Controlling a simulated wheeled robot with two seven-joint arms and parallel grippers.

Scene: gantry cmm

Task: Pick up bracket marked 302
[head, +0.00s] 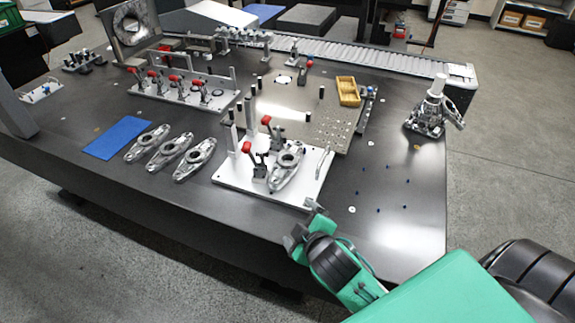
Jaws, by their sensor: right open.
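Three silver metal brackets lie side by side on the dark table: a left one (147,142), a middle one (169,151) and a right one (195,159). A fourth bracket (286,169) sits on a white fixture plate (238,179) beside red-handled clamps. No number is legible on any bracket, so I cannot tell which is 302. My right gripper (301,226) is open and empty at the table's front edge, just in front of the fixture plate and apart from all brackets. My left gripper is not in view.
A blue mat (117,137) lies left of the loose brackets. A longer clamp fixture (185,92) stands behind them. A perforated plate with a yellow bin (348,91) is at the centre back. A probe device (428,113) stands at right. The front-left table is clear.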

